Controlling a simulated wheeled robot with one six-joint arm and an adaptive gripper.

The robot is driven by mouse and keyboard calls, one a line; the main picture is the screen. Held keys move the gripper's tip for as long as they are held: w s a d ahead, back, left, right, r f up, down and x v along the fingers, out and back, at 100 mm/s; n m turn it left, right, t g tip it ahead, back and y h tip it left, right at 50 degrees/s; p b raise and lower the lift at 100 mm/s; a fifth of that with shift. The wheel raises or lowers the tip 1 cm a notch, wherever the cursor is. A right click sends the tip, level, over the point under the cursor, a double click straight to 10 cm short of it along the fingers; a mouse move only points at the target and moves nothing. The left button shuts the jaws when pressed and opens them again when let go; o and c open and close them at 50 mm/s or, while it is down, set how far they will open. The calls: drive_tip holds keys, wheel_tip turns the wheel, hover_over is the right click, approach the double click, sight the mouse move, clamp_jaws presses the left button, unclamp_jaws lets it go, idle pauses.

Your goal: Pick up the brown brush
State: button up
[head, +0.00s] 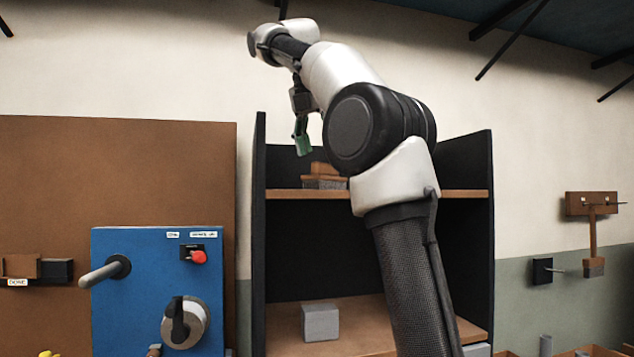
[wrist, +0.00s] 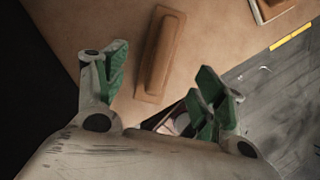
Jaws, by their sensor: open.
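A brown brush (head: 323,180) with a block handle and grey bristles sits on the upper shelf of the black cabinet, left of my arm in the head view. In the wrist view the brush (wrist: 162,52) is seen from above, lying lengthwise on the brown shelf board, just beyond and between my fingertips. My gripper (wrist: 160,72) is open and empty, its green pads apart on either side of the brush's near end. In the head view my gripper (head: 302,146) hangs in front of and above the brush. No contact with the brush shows.
The cabinet's left wall (head: 259,230) and shelf edge (head: 285,194) border the brush. A grey block (head: 320,322) sits on the lower shelf. A blue control panel (head: 135,325) stands left. A brown-handled tool (head: 593,240) hangs on the right wall.

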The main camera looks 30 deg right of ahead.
sight(326, 172)
drive_tip(key=shift+x, duration=3.85)
drive_tip(key=c, duration=1.3)
drive_tip(key=shift+r, duration=0.2)
